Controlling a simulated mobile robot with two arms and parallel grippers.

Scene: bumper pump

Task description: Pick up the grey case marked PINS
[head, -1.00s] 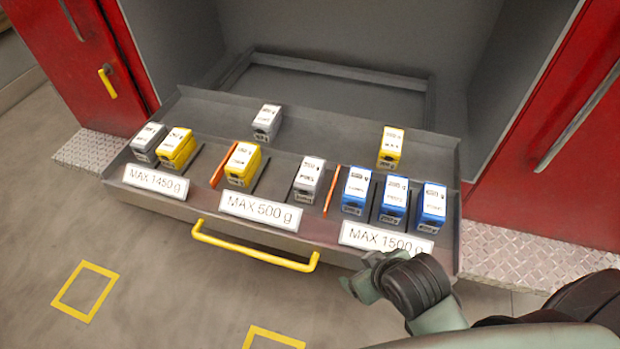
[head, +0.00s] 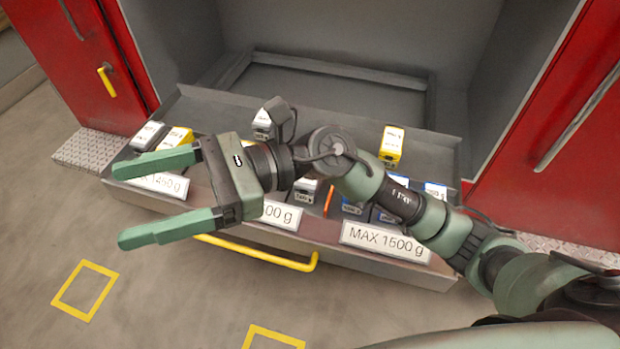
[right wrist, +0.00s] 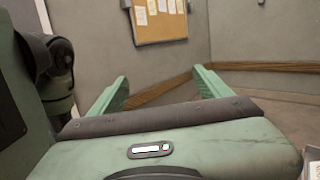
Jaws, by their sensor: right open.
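Several small cases stand in an open grey drawer. Three are grey with white labels: one at the left (head: 148,135), one at the back (head: 263,121), and one in the middle section (head: 304,193), mostly covered by my right arm. I cannot read which is marked PINS. My right gripper (head: 120,203) is open and empty, its fingers pointing left across the drawer's front left. It also shows open in the right wrist view (right wrist: 163,90), facing a wall. My left gripper is not in view.
The drawer (head: 420,157) has a yellow handle (head: 262,253) and weight-limit labels, one reading MAX 1500 g (head: 385,240). A yellow case (head: 391,145) stands at the back right. My right arm covers much of the middle.

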